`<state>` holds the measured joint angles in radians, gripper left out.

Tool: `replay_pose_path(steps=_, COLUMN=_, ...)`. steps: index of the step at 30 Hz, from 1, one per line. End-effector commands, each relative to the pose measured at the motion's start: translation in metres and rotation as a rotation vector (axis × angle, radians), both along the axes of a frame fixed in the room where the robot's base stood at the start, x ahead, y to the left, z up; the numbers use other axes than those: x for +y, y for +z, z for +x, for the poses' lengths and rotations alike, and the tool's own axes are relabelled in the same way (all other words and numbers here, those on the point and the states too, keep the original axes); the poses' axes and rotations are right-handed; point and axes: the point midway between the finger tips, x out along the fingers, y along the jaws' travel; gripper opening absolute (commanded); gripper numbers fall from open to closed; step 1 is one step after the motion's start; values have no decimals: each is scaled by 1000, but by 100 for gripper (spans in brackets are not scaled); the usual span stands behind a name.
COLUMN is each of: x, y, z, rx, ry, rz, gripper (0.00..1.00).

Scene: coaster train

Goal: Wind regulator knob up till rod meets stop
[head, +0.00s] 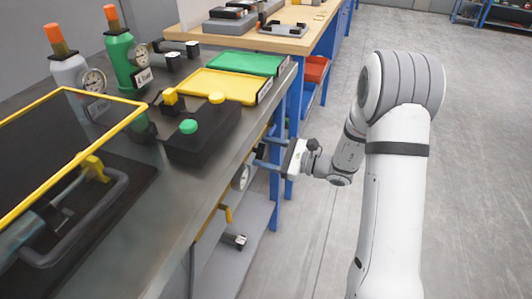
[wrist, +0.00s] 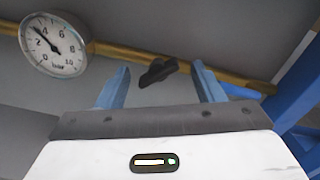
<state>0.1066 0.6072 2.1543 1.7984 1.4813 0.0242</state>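A black knob (wrist: 157,71) shows in the wrist view, in front of a yellow pipe (wrist: 135,52). My gripper (wrist: 160,82) is open, with one blue finger on each side of the knob and visible gaps between. I cannot tell how deep the knob lies between the fingers. In the head view my gripper (head: 262,152) is at the bench's right side, below the top edge. A round bar gauge (wrist: 54,45) is left of the knob, its needle pointing to the upper left; it also shows in the head view (head: 240,177). I cannot make out the rod or stop.
The metal bench top (head: 190,205) holds a black box (head: 203,140) with green and yellow buttons, a yellow tray (head: 222,86) and a green tray (head: 245,63). A blue post (wrist: 295,95) is at right.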

Motion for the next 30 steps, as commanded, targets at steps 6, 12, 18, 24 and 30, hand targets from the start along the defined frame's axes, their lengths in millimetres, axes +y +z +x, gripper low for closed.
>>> replay_pose_path(steps=6, x=0, y=0, z=-1, rx=1, ry=1, rz=0, gripper=63)
replay_pose_path(steps=12, x=-16, y=1, z=-5, rx=2, ry=-3, rz=0, gripper=63)
replay_pose_path(steps=18, x=-49, y=1, z=-17, rx=3, ry=-3, rz=0, gripper=63)
replay_pose_path(steps=24, x=-70, y=0, z=-25, rx=2, ry=-1, rz=1, gripper=63)
replay_pose_path(steps=30, x=-73, y=-1, z=-26, rx=2, ry=1, rz=0, gripper=63)
